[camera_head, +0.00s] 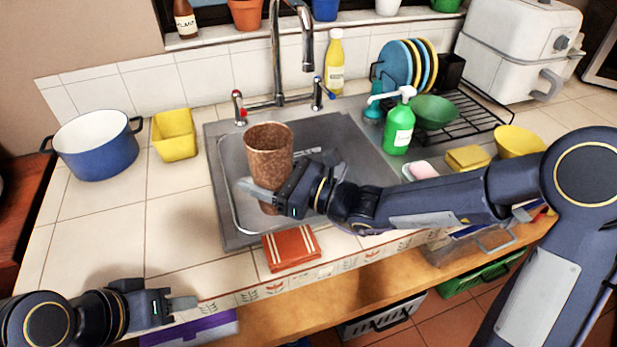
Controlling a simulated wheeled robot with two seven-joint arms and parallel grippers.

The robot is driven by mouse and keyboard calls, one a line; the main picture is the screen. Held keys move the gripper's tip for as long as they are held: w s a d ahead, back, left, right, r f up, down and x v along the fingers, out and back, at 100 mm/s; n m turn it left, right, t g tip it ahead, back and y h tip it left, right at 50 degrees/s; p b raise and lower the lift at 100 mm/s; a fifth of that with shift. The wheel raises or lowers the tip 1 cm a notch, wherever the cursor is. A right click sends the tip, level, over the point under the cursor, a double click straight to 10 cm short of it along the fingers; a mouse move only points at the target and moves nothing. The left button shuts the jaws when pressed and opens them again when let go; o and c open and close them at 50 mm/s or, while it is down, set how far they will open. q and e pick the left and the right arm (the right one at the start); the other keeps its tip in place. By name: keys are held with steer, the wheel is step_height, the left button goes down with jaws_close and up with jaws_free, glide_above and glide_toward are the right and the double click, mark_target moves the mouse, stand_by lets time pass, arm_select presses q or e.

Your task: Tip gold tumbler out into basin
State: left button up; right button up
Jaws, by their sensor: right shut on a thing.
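The tumbler (268,150) is a tall, copper-brown, speckled cup. It is upright above the grey metal basin (228,185), with its open rim facing up. What is inside it cannot be seen. My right gripper (262,193) is shut on the lower part of the tumbler, and its fingers hide some of the cup's base. My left gripper (178,303) is low at the left, by the counter's front edge, away from the tumbler. Its fingers are seen edge-on, so I cannot tell whether they are apart.
A tap (278,60) rises behind the basin. A blue pot (95,150) and yellow container (174,137) stand left. A green soap bottle (398,128) and dish rack (470,118) are at the right.

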steer(key=shift+m, duration=0.3)
steer(key=shift+f+p, duration=0.1)
steer(key=shift+p, duration=0.3)
steer(key=m+p, duration=0.1)
steer(key=m, duration=0.2)
steer(key=shift+w+d+f+m+p, duration=0.2)
steer(key=shift+f+m+p, duration=0.1)
steer(key=shift+p, duration=0.1)
steer(key=shift+w+d+r+m+t+p, duration=0.15)
steer(key=shift+r+m+t+p, duration=0.25)
steer(key=shift+r+m+p, duration=0.55)
steer(key=shift+w+f+m, duration=0.15)
steer(key=shift+f+m, duration=0.2)
steer(key=shift+f, duration=0.1)
steer(key=shift+w+d+m+p, duration=0.15)
steer(key=shift+w+m+p, duration=0.1)
steer(key=shift+m+p, duration=0.35)
steer(key=m, duration=0.2)
steer(key=m+t, duration=0.1)
steer(key=m, duration=0.2)
steer(key=shift+s+a+f+m, duration=0.1)
steer(key=shift+s+a+m, duration=0.1)
steer(key=shift+s+m, duration=0.2)
steer(key=shift+r+m+t+p, duration=0.3)
steer(key=shift+r+m+p, duration=0.35)
steer(key=shift+m+p, duration=0.15)
steer(key=shift+r, duration=0.15)
